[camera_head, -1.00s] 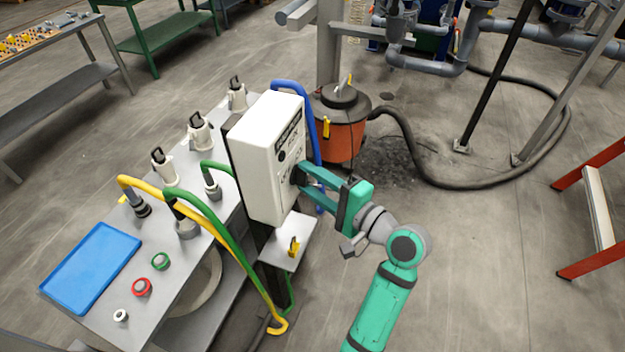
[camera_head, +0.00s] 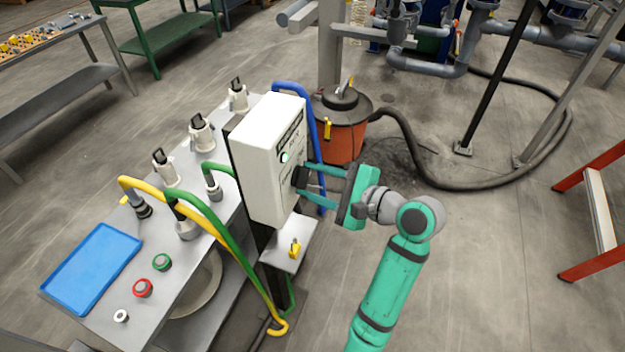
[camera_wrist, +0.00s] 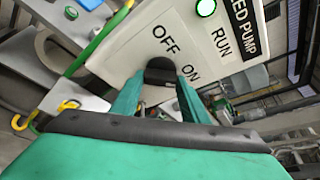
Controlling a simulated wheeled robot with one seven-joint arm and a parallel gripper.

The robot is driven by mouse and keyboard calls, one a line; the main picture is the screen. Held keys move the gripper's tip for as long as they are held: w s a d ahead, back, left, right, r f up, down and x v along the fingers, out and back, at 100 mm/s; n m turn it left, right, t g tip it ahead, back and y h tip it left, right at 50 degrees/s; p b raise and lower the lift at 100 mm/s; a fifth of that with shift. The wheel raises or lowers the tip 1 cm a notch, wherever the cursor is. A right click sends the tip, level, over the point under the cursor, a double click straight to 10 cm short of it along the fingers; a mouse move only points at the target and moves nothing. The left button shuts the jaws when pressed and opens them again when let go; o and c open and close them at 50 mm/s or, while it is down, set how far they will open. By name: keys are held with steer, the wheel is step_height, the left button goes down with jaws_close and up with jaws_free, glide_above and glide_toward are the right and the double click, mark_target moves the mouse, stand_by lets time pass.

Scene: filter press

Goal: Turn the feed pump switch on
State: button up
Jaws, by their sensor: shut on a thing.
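The feed pump switch is a black rotary knob (camera_head: 300,177) on the right-facing front of a white control box (camera_head: 268,150). In the wrist view the knob (camera_wrist: 161,73) sits below the OFF and ON labels, and the fingers partly hide it. I cannot read its exact pointing from here. A round lamp (camera_wrist: 206,7) by the word RUN glows green; it also shows lit in the head view (camera_head: 284,157). My gripper (camera_head: 308,180) is shut on the knob, with one finger on each side; its fingers also show in the wrist view (camera_wrist: 160,92).
A steel bench with a blue tray (camera_head: 92,268), push buttons and yellow and green hoses stands left of the box. A small shelf with a yellow-handled valve (camera_head: 294,250) lies below it. An orange drum (camera_head: 342,135) stands behind.

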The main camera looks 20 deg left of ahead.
stand_by(0.4)
steer(key=o, duration=1.1)
steer(key=shift+c, duration=0.2)
steer(key=v, duration=1)
steer(key=shift+s+d, duration=0.15)
steer(key=shift+d, duration=0.25)
